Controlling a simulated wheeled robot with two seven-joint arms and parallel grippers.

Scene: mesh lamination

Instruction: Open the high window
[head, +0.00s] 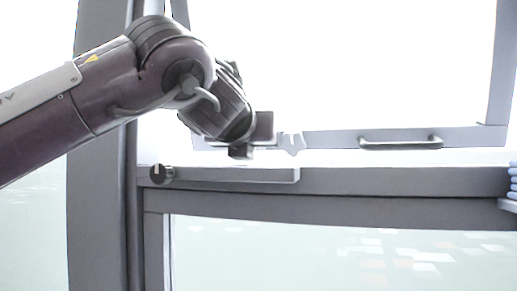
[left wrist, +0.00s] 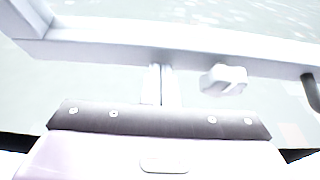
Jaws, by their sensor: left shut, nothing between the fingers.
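The high window's sash has a grey bottom rail (head: 340,139) in the head view, with a bar handle (head: 400,143) on its right part. A bright strip shows between this rail and the fixed frame (head: 400,181) below. A small pale catch (head: 292,143) sits on the rail, just right of my left gripper (head: 268,143). In the left wrist view my left gripper (left wrist: 161,72) is shut and empty, its tips at the sash rail (left wrist: 110,40). The catch (left wrist: 224,80) is to their right, and the handle (left wrist: 312,92) is at the right edge. Contact cannot be told. My right gripper is out of view.
A grey ledge (head: 240,175) with a dark round knob (head: 162,174) runs below my left gripper. A thick upright post (head: 97,160) stands behind my left arm.

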